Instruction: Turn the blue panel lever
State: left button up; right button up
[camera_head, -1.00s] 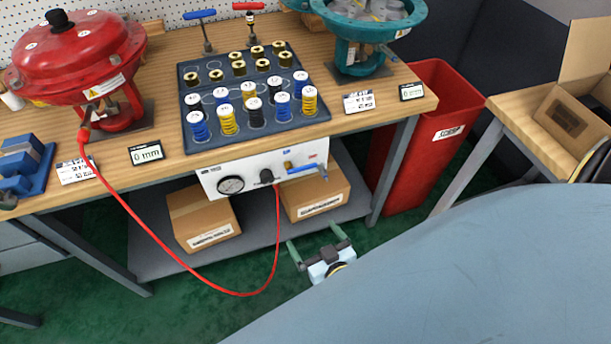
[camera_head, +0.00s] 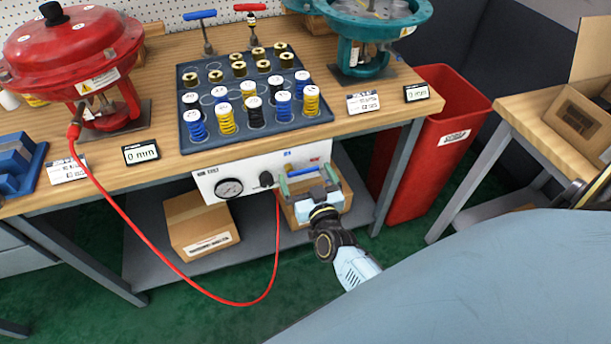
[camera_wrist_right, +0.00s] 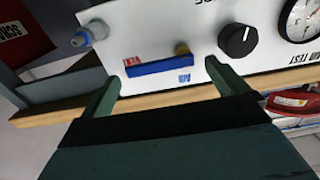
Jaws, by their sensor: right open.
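The blue lever (camera_head: 303,173) is on the right part of the white panel (camera_head: 207,179) under the bench's front edge. It lies roughly level across the panel. My right gripper (camera_head: 306,178) is open in front of it, one finger near each end of the lever. In the right wrist view the lever (camera_wrist_right: 160,67) lies lengthwise in the gap just beyond the fingertips of the gripper (camera_wrist_right: 163,73), with nothing gripped. I cannot tell whether a finger touches it. My left gripper is not in view.
A black knob (camera_head: 266,180) and a round gauge (camera_head: 229,188) are left of the lever. A red hose (camera_head: 207,287) hangs from the panel. Cardboard boxes (camera_head: 197,222) sit on the lower shelf. A red bin (camera_head: 424,160) stands to the right.

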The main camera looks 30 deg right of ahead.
jog(key=shift+w+d, duration=0.15)
jog(key=shift+w, duration=0.4)
jog(key=c, duration=1.4)
